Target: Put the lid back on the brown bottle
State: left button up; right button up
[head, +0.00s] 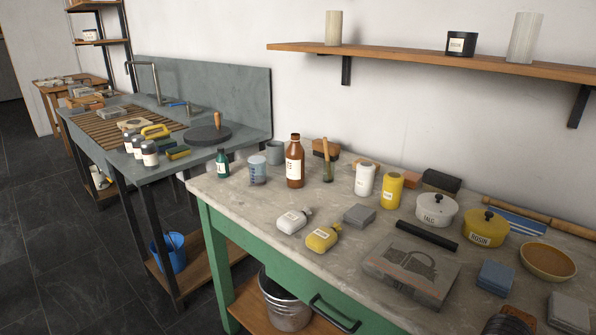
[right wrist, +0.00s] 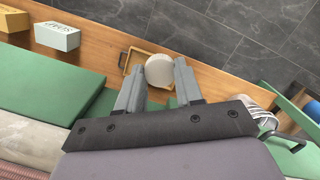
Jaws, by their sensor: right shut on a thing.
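The brown bottle (head: 295,167) stands upright with a pale label near the back left of the green-framed table. Its top is too small to make out clearly. My right gripper (right wrist: 159,77) shows only in the right wrist view, out past the table's green side, above the wooden lower shelf and dark floor. It is shut on a pale grey round thing (right wrist: 159,70) between its fingertips. I cannot tell from its shape whether this is the lid. My left gripper is in neither view.
Near the bottle stand a small green bottle (head: 222,163), a beaker (head: 257,170), a grey cup (head: 275,152) and a brush jar (head: 328,167). White (head: 365,180) and yellow (head: 391,190) containers stand to its right. A metal bucket (head: 286,302) is below the table.

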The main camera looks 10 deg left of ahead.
aim_at(296, 156)
jog(key=i+j+z, duration=0.2)
jog(key=j+z, duration=0.15)
jog(key=j, duration=0.75)
jog(key=j+z, duration=0.35)
jog(key=j, duration=0.8)
jog(key=j+z, duration=0.35)
jog(key=j, duration=0.8)
jog(key=k, duration=0.05)
